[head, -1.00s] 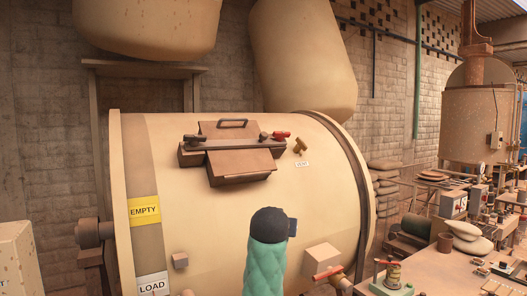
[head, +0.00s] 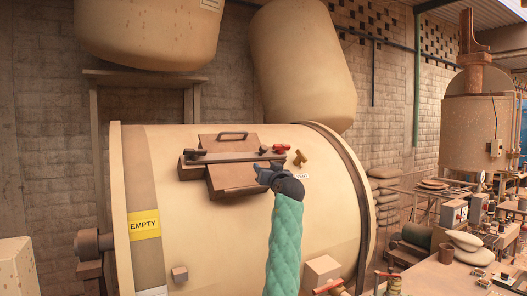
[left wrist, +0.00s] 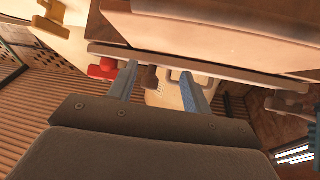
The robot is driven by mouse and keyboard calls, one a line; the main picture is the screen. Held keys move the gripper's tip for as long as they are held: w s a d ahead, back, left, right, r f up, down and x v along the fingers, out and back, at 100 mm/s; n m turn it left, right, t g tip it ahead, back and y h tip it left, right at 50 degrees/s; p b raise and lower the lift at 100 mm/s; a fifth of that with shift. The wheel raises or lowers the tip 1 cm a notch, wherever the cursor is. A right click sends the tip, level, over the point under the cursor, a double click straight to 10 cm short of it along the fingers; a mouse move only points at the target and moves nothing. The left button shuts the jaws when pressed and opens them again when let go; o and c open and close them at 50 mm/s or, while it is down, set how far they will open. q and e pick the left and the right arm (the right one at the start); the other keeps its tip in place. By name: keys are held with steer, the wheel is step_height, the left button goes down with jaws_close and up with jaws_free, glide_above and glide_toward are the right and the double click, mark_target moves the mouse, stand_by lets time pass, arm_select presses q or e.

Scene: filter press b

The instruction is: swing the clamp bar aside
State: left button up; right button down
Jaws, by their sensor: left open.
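The clamp bar (head: 232,157) is a dark bar lying across the brown hatch (head: 232,180) on the big cream drum. Near its right end is a red knob (head: 281,149). My left gripper (head: 262,172), on the teal-sleeved arm, is just below the bar's right part, in front of the hatch's right side. In the left wrist view my two blue fingers (left wrist: 158,70) are apart with nothing gripped between them. The bar (left wrist: 235,72) runs across beyond the fingertips, and the red knob (left wrist: 103,68) is beside the left finger. Contact cannot be told. My right gripper is not in view.
The cream drum (head: 230,240) fills the middle. A brass-coloured catch (head: 300,158) sits just right of the bar. A hatch handle (head: 232,135) stands above it. Two large rounded vessels (head: 303,65) hang overhead. A cluttered bench (head: 450,275) is at right.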

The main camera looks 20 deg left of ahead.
mark_target(265, 152)
arm_select(q)
steer(key=r, duration=0.1)
steer(key=r+t, duration=0.1)
steer(key=w+r+t, duration=0.1)
steer(key=r, duration=0.1)
steer(key=shift+d+y+p, duration=0.4)
steer(key=p+x, duration=0.3)
steer(key=x, duration=0.3)
steer(key=shift+d, duration=0.1)
steer(key=shift+w+a, duration=0.2)
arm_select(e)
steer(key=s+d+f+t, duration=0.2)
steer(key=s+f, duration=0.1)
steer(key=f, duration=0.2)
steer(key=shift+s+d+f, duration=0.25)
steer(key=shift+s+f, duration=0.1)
arm_select(q)
jaws_close()
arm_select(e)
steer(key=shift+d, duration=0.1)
